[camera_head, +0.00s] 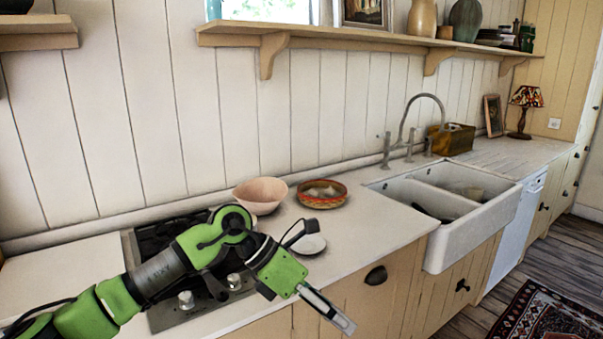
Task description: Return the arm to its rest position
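My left arm, green and dark grey, comes in from the lower left and reaches across the stove. My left gripper (327,309) points down and to the right, in front of the counter's front edge and the cabinet doors. Its slim silver fingers show almost edge-on, so I cannot tell whether they are open or shut. I see nothing hanging from it. My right arm and gripper are not in view.
The stove (165,314) lies under my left arm. A white saucer (311,245), a pink bowl (260,191) and a patterned bowl (322,194) stand on the counter (372,221). The white double sink (452,240) is right. A shelf (345,37) runs above.

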